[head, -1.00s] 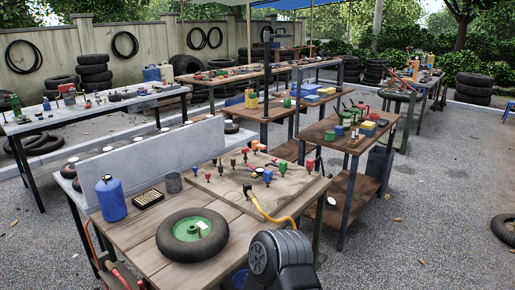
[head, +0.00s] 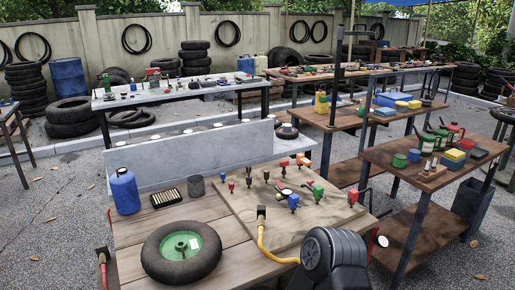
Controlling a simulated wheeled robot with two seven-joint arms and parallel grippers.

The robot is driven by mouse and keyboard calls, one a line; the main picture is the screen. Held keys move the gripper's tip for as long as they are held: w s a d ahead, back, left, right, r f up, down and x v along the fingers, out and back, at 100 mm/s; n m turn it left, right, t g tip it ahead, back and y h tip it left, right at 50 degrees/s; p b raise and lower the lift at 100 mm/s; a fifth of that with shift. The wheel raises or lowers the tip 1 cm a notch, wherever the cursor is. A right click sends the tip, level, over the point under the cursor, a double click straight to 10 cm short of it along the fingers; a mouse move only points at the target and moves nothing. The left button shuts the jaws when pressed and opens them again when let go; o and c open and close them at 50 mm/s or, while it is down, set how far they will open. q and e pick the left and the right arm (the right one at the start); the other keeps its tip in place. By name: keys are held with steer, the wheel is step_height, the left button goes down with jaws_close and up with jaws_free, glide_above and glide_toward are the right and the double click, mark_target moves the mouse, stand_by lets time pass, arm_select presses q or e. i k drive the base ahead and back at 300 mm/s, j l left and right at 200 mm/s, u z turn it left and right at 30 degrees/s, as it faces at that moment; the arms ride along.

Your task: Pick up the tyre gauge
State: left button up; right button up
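Several small round white-faced dials show in the head view, and I cannot tell for sure which is the tyre gauge. One dial (head: 382,241) is at the right edge of the near wooden table (head: 150,222). A row of dials, one of them a white dial (head: 187,131), lies along the grey panel. Small red, blue and green fittings (head: 294,201) stand on a board (head: 247,203) on the near table. Neither of my grippers is in view.
A small tyre with a green hub (head: 181,245), a blue bottle (head: 125,191) and a grey cup (head: 196,185) stand on the near table. Other laden tables stand behind and right. Gravel floor (head: 62,225) is open at left.

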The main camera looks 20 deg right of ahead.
mark_target(301, 160)
steer(key=l+u, duration=0.15)
steer(key=l, duration=0.35)
steer(key=k+l+u, duration=0.2)
steer(key=l, duration=0.25)
steer(key=l+u, duration=0.15)
steer(key=l, duration=0.35)
steer(key=k+l+u, duration=0.15)
steer(key=l, duration=0.3)
steer(key=l+u, duration=0.2)
steer(key=l, duration=0.3)
steer(key=k+l+u, duration=0.15)
steer(key=l, duration=0.25)
steer(key=k+l+u, duration=0.15)
steer(key=l, duration=0.25)
steer(key=k+l+u, duration=0.2)
steer(key=k+l, duration=0.25)
steer(key=l, duration=0.2)
steer(key=k+l+u, duration=0.1)
steer(key=l, duration=0.35)
steer(key=k+l+u, duration=0.1)
steer(key=k+l, duration=0.25)
steer(key=l, duration=0.1)
